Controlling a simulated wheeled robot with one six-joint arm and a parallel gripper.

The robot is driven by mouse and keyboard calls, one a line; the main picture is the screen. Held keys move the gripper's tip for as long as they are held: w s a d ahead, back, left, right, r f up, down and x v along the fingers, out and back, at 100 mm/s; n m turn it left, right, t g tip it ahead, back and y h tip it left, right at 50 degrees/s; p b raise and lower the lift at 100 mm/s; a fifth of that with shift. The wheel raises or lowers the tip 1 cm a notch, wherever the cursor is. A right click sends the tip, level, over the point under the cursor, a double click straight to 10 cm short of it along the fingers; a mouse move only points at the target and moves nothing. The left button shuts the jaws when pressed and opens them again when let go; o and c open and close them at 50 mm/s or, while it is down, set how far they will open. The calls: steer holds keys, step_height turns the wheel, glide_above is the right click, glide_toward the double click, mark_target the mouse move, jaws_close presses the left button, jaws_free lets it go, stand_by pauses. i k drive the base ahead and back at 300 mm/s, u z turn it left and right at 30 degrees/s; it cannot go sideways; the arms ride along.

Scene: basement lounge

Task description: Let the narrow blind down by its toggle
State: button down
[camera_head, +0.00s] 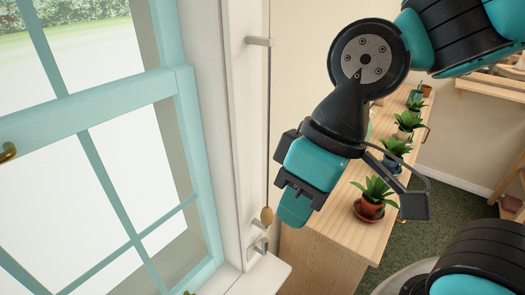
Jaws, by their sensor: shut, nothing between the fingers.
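A thin cord (268,120) hangs down beside the white window frame. A small wooden toggle (267,215) is at its lower end, just above the sill. My gripper (294,212) is shut and empty, pointing down, a little to the right of the toggle in the picture. A gap shows between them, and I cannot tell their difference in depth. The blind itself cannot be made out in this view; the top of the window is out of the picture.
A teal sash window (88,105) fills the left. A metal cleat (260,246) is on the frame below the toggle, and a bracket (259,41) is higher up. Potted plants (372,196) stand in a row on a wooden cabinet (330,235) to the right.

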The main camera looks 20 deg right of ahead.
mark_target(267, 215)
steer(key=u, duration=1.5)
steer(key=k, duration=0.8)
steer(key=z, duration=1.1)
